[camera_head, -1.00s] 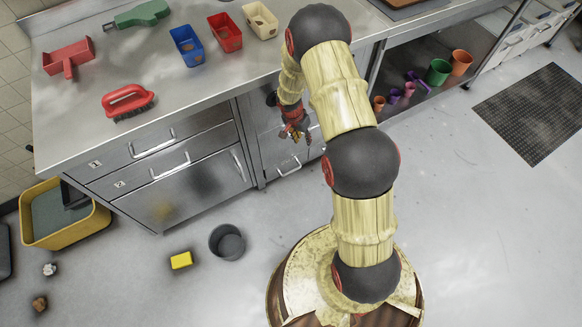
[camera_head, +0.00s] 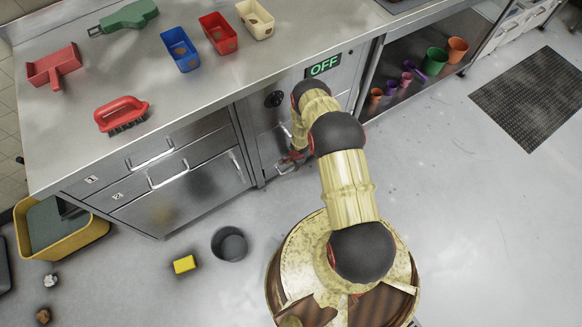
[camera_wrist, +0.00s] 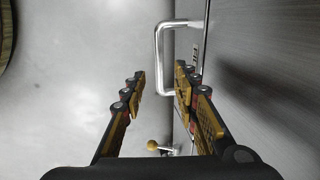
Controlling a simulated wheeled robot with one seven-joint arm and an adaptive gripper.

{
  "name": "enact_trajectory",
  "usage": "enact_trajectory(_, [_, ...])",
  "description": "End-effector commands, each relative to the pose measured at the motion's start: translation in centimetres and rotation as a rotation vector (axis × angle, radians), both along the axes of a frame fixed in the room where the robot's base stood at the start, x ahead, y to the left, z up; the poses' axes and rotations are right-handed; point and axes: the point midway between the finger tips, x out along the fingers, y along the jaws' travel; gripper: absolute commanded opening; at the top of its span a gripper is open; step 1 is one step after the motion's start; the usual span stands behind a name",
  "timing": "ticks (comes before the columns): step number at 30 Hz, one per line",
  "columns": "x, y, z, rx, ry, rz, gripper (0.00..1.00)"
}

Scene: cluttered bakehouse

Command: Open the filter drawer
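The drawer front with the filter drawer's likely handle is low in the metal cabinet (camera_head: 268,150) under the OFF display (camera_head: 323,66); my arm covers much of it. A bright bent-bar handle (camera_wrist: 158,62) sticks out from the front panel (camera_wrist: 255,60) in the wrist view. My gripper (camera_head: 292,158) is at that handle, low against the cabinet. In the wrist view my gripper (camera_wrist: 160,76) is open, one finger on each side of the handle's bar. I see no clear contact with the bar.
A yellow-tipped lever (camera_wrist: 153,146) is near the fingers. Numbered drawers (camera_head: 165,160) are to the left. A dark bucket (camera_head: 229,244) and yellow block (camera_head: 185,264) lie on the floor. A shelf with cups (camera_head: 435,62) is at right.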

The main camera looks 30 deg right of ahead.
Motion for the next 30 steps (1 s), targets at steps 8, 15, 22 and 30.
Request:
enact_trajectory(8, [0.8,0.0,-4.4,-0.001,0.000,0.002,0.30])
enact_trajectory(15, [1.1,0.0,-5.5,-0.001,0.000,0.002,0.30])
enact_trajectory(22, [1.1,0.0,-5.5,-0.001,0.001,0.002,0.30])
enact_trajectory(30, [1.0,0.0,-5.5,-0.001,0.001,0.002,0.15])
